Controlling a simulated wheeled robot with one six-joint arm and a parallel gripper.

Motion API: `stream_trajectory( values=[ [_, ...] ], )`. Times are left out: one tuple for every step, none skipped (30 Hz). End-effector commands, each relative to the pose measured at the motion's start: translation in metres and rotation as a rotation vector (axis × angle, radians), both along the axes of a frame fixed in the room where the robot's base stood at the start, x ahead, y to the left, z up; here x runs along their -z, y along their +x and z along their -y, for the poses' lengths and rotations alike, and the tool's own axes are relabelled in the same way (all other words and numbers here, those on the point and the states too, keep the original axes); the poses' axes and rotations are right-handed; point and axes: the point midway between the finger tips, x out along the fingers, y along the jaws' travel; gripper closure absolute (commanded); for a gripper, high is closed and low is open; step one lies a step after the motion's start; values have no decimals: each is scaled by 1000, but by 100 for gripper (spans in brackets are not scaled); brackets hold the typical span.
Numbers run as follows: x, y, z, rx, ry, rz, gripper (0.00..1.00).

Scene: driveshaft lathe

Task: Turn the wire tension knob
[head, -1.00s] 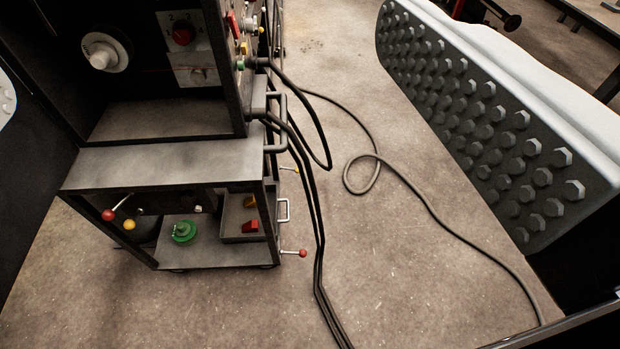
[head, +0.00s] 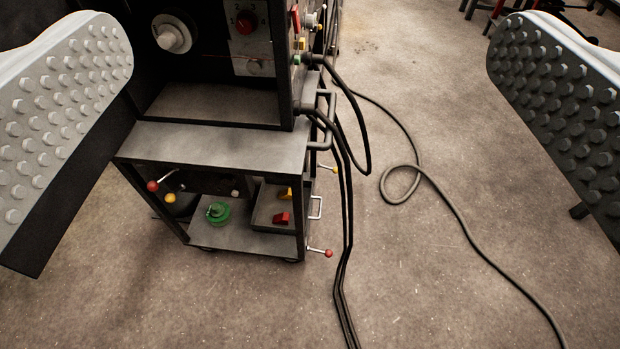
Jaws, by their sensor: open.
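My gripper (head: 312,48) is open and empty, with one studded finger pad at the left edge and one at the right. Between the pads, beyond them and lower down, stands a dark machine on a cart-like frame. Its upper panel carries a red knob (head: 246,20), a small grey knob (head: 255,67) and a large white round part (head: 172,35). I cannot tell which of these is the wire tension knob. The gripper touches none of them.
The cart's grey top (head: 210,145) juts out below the panel. Red-tipped levers (head: 328,253) stick out from its sides. A green part (head: 217,212) lies on its lower shelf. Black cables (head: 347,240) hang at its right and one cable loops over the open floor (head: 440,280).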

Motion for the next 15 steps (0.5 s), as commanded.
stream_trajectory(
  values=[
    [0,0,0,0,0,0,0],
    [0,0,0,0,0,0,0],
    [0,0,0,0,0,0,0],
    [0,0,0,0,0,0,0],
    [0,0,0,0,0,0,0],
    [0,0,0,0,0,0,0],
    [0,0,0,0,0,0,6],
    [0,0,0,0,0,0,12],
    [0,0,0,0,0,0,20],
    [0,0,0,0,0,0,26],
    [0,0,0,0,0,0,31],
    [0,0,0,0,0,0,39],
    [0,0,0,0,0,0,43],
    [0,1,0,-1,-1,0,43],
    [0,3,-1,-3,-3,0,43]
  ],
)
